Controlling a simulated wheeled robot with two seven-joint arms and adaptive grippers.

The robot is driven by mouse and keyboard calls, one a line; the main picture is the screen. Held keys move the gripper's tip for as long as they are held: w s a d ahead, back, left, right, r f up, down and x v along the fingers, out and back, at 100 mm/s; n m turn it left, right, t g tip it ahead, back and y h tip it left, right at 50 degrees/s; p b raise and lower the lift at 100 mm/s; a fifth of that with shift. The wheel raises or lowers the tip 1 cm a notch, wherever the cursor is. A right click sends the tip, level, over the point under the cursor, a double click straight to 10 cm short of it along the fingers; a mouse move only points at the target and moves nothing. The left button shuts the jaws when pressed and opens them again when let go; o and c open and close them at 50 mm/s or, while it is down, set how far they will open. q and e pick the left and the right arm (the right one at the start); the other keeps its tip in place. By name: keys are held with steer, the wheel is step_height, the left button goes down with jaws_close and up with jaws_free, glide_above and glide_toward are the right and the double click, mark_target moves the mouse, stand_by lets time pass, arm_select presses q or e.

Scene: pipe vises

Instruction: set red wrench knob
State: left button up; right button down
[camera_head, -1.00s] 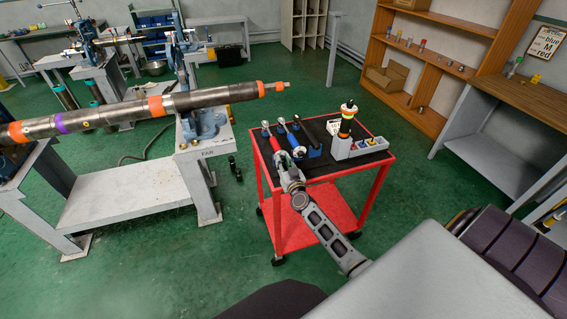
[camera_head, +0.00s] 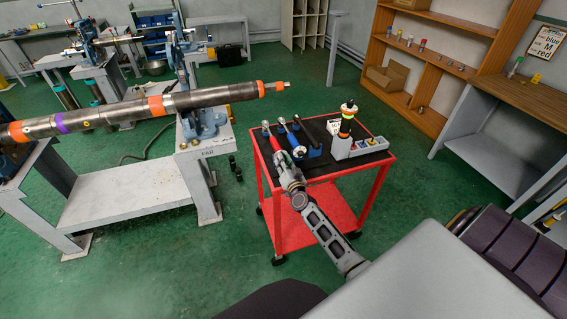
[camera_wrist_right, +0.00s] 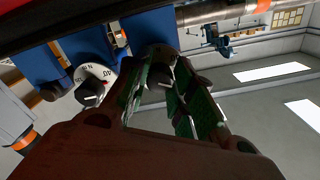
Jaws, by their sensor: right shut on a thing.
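The red-handled wrench (camera_head: 274,143) lies on the black top of the red cart, in the left one of several blue holders. My right gripper (camera_head: 285,168) is at its near end and covers that end in the head view. In the right wrist view, my right gripper (camera_wrist_right: 165,95) has its green-padded fingers around a dark knob (camera_wrist_right: 160,72) with a pale mark. The scale at this knob is hidden by the fingers. Beside it shows a neighbouring white dial (camera_wrist_right: 95,82) with black numbers and a dark knob. My left gripper is out of view.
A blue-handled wrench (camera_head: 296,142) and a black one lie right of the red wrench on the cart (camera_head: 318,207). A grey block (camera_head: 360,147) and a stacked striped post (camera_head: 346,120) stand at the cart's right. A long pipe (camera_head: 150,106) is on vises at left. Green floor lies between.

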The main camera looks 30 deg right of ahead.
stand_by(0.3)
steer(key=c, duration=1.2)
jaws_free()
steer(key=shift+s, duration=0.2)
steer(key=shift+v, duration=5.8)
steer(key=shift+a, duration=0.1)
